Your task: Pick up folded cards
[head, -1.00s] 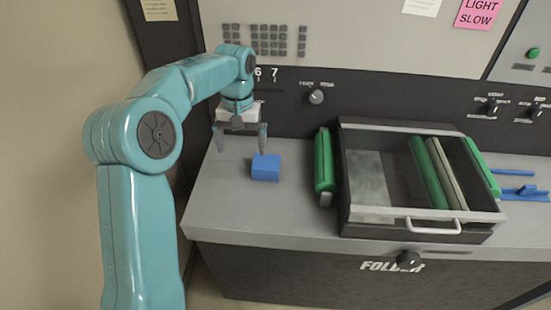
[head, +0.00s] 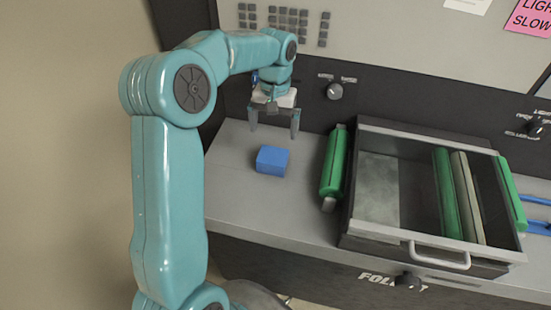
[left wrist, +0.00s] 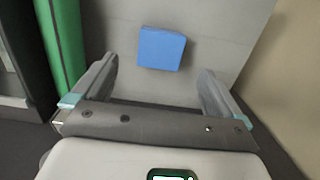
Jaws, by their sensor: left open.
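A small blue block (head: 272,161), which looks like the folded cards, lies on the grey machine top, left of the folder unit. It also shows in the left wrist view (left wrist: 160,48), beyond and between my fingers. My left gripper (head: 274,130) is open and empty, just behind the block and apart from it, with its fingers pointing down. In the left wrist view my left gripper (left wrist: 158,85) has its two fingers spread wider than the block. My right gripper is not in view.
A folder tray (head: 392,236) with green rollers and a front handle stands right of the block. A green roller (head: 334,163) flanks its left side. The dark control panel (head: 390,95) with knobs rises behind. The grey top around the block is clear.

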